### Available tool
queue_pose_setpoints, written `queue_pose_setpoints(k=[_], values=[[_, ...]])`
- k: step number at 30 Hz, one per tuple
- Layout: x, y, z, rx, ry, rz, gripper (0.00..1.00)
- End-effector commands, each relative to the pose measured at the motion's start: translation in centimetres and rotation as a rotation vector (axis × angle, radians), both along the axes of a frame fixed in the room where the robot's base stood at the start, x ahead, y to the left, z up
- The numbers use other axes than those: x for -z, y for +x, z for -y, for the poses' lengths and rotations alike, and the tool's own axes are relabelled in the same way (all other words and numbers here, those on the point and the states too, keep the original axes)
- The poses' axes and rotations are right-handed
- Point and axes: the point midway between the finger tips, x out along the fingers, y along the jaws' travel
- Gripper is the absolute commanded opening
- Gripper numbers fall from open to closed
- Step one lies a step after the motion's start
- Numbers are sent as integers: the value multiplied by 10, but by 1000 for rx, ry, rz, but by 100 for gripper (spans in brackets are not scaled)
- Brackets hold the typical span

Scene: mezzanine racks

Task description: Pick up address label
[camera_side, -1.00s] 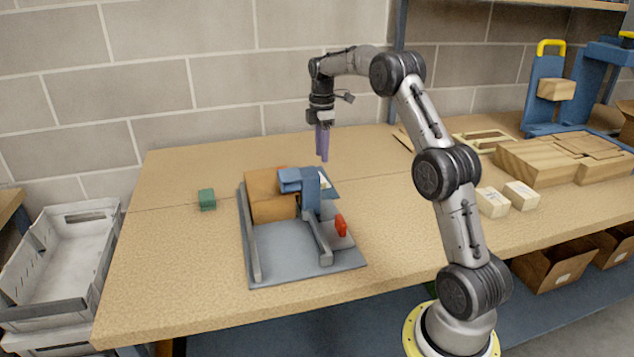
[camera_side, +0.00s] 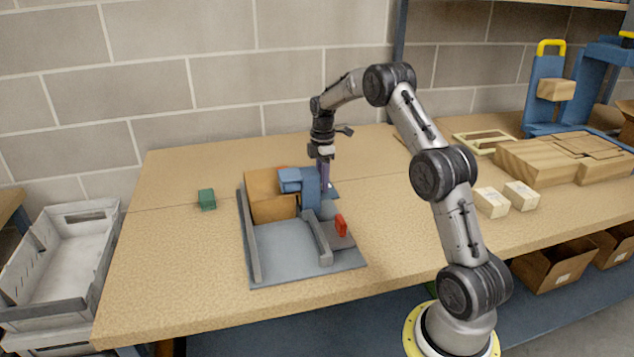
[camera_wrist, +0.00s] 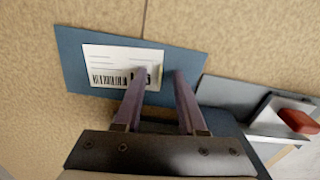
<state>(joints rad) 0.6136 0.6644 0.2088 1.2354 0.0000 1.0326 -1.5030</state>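The address label is a white rectangle with a barcode (camera_wrist: 108,62), lying flat on a blue plate (camera_wrist: 70,52) in the wrist view. My gripper (camera_wrist: 160,76) is open, with its two fingers apart. The left fingertip overlaps the label's right part in the picture, and the label's right edge shows between the fingers. I cannot tell whether the fingertips touch the label. In the side view my gripper (camera_side: 324,187) points down behind the blue press-like part (camera_side: 310,190) of a grey fixture, and the label is hidden there.
The grey fixture base (camera_side: 288,255) holds a brown box (camera_side: 268,195) and a red part (camera_side: 341,225). A green block (camera_side: 207,199) lies to the left. Two pale blocks (camera_side: 492,202) and wooden pieces (camera_side: 535,160) are on the right. The table's front left is clear.

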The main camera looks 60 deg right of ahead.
Motion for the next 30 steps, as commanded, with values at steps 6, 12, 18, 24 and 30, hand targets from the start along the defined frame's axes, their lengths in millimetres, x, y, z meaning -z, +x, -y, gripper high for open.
queue_pose_setpoints(k=[6,12,18,24,30], values=[[0,0,0,0,0,0,15],[-1,0,0,0,0,0,0],[-1,0,0,0,0,0,0],[-4,0,0,0,-1,1,0],[-22,1,0,0,-2,2,0]])
